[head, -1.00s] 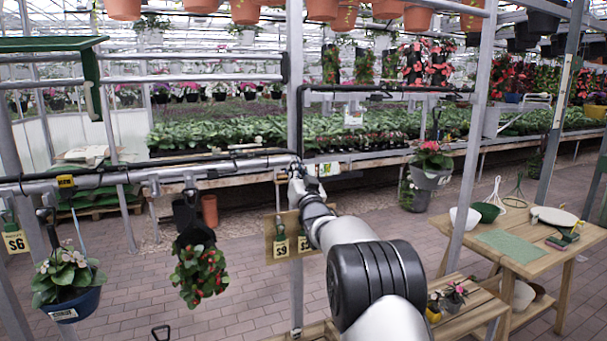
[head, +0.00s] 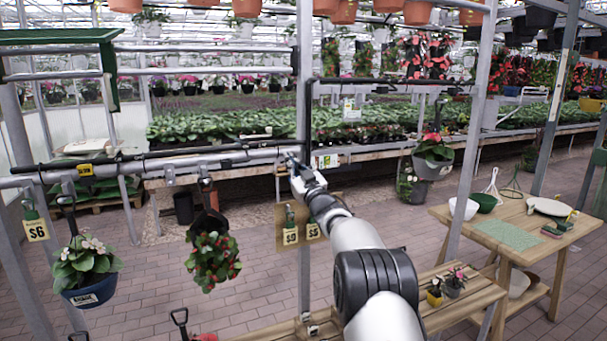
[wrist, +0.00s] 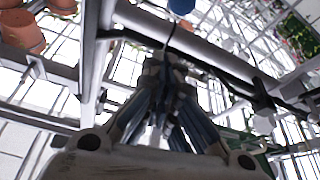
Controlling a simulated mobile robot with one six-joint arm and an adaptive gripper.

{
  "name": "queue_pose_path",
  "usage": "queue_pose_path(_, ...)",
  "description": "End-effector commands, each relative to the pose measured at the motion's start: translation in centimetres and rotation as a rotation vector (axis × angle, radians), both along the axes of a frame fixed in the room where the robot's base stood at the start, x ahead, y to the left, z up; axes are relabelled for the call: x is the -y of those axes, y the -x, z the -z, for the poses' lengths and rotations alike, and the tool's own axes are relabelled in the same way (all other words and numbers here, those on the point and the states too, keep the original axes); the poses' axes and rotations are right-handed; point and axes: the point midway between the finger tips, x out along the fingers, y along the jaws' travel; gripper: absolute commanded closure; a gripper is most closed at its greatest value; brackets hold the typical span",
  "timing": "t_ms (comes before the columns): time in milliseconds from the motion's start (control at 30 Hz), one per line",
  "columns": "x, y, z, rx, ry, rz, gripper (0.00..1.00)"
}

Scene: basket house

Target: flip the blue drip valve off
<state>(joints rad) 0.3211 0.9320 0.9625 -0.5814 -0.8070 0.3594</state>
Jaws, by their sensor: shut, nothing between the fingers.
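My gripper (head: 293,160) is up at the horizontal grey pipe (head: 230,158), close to the upright post, in the head view. In the wrist view its fingers (wrist: 160,135) are together with nothing between them, just below the pipe (wrist: 200,40) and a thin black line. A small blue part (wrist: 181,5), which looks like the drip valve, shows at the top edge of the wrist view, beyond the pipe and apart from the fingertips. It is cut off by the frame, so its lever position cannot be told. In the head view I cannot make out the valve clearly.
A hanging red-flowered plant (head: 214,258) and a blue pot (head: 90,292) hang from the pipe to the left. A grey post (head: 304,120) stands beside my gripper. Price tags (head: 291,236) hang on a board below. A wooden table (head: 515,230) stands at the right.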

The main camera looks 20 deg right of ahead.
Motion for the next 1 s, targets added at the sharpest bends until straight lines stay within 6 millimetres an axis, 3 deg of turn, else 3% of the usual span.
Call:
queue_pose_path(67,-1.4,0.0,-2.1,0.005,0.003,-0.003,1.00)
queue_pose_path(633,0.6,8.1,1.1,0.000,0.002,0.002,1.00)
queue_pose_path(1000,0.7,9.3,1.6,0.001,0.001,0.001,1.00)
